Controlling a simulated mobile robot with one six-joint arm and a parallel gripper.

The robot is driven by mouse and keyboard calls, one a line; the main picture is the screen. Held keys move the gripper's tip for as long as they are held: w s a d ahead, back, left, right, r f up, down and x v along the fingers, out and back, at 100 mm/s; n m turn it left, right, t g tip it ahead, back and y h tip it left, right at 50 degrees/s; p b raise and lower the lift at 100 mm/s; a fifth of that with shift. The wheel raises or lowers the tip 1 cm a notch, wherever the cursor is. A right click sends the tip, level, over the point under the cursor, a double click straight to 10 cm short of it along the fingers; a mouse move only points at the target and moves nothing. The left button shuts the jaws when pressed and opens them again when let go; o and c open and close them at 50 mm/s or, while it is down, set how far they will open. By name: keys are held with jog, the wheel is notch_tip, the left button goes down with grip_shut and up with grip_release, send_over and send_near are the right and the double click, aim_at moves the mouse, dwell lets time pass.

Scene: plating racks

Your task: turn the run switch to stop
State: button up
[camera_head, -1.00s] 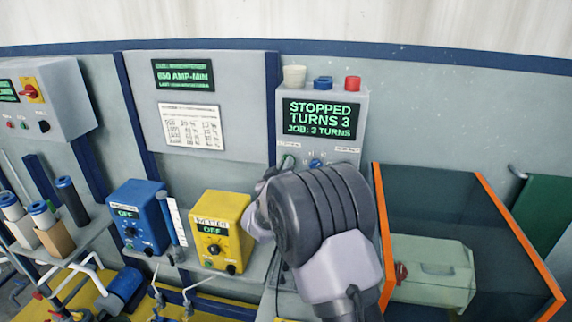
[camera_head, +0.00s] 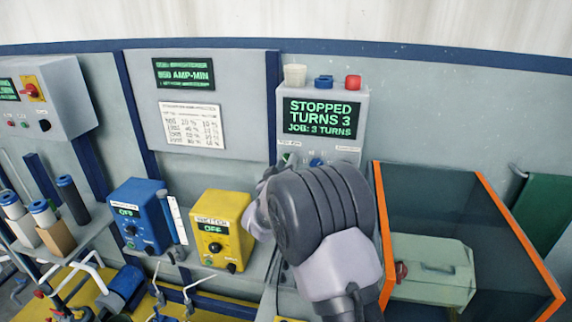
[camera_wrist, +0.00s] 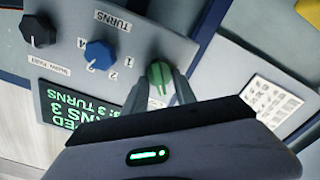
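The run switch is a green knob (camera_wrist: 158,76) on the grey control box, seen at the centre of the wrist view. My gripper (camera_wrist: 160,88) has one finger on each side of it. The fingers look apart, with small gaps beside the knob's grip; contact is hard to judge. In the head view my wrist hides most of the knob area. The box's display (camera_head: 320,116) reads "STOPPED, TURNS 3, JOB: 3 TURNS".
A blue turns dial (camera_wrist: 100,53) and a black knob (camera_wrist: 38,31) share the panel. A yellow box (camera_head: 221,232) and a blue box (camera_head: 139,217) stand left of my arm. An orange-edged clear guard (camera_head: 480,205) stands close on the right.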

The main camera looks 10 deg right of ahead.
jog(key=v, duration=1.7)
jog(key=shift+s+b, duration=0.2)
jog(key=shift+b, duration=0.1)
jog(key=s+d+f+m+g+y+b, duration=0.1)
jog(key=s+f+m+g+y+b, duration=0.1)
jog(key=s, duration=0.8)
jog(key=s+d+f+m+g+y+b, duration=0.1)
jog(key=s+f+m+g+y+b, duration=0.1)
jog(key=s, duration=0.9)
jog(key=s+d+f+m+g+y+b, duration=0.1)
jog(key=s+f+m+g+y+b, duration=0.2)
jog(key=s, duration=0.8)
jog(key=f+g+y+b, duration=0.1)
jog(key=g+b, duration=0.1)
jog(key=g, duration=0.1)
jog(key=shift+g+y, duration=0.4)
jog(key=shift+s+d, duration=0.1)
jog(key=shift+s, duration=0.05)
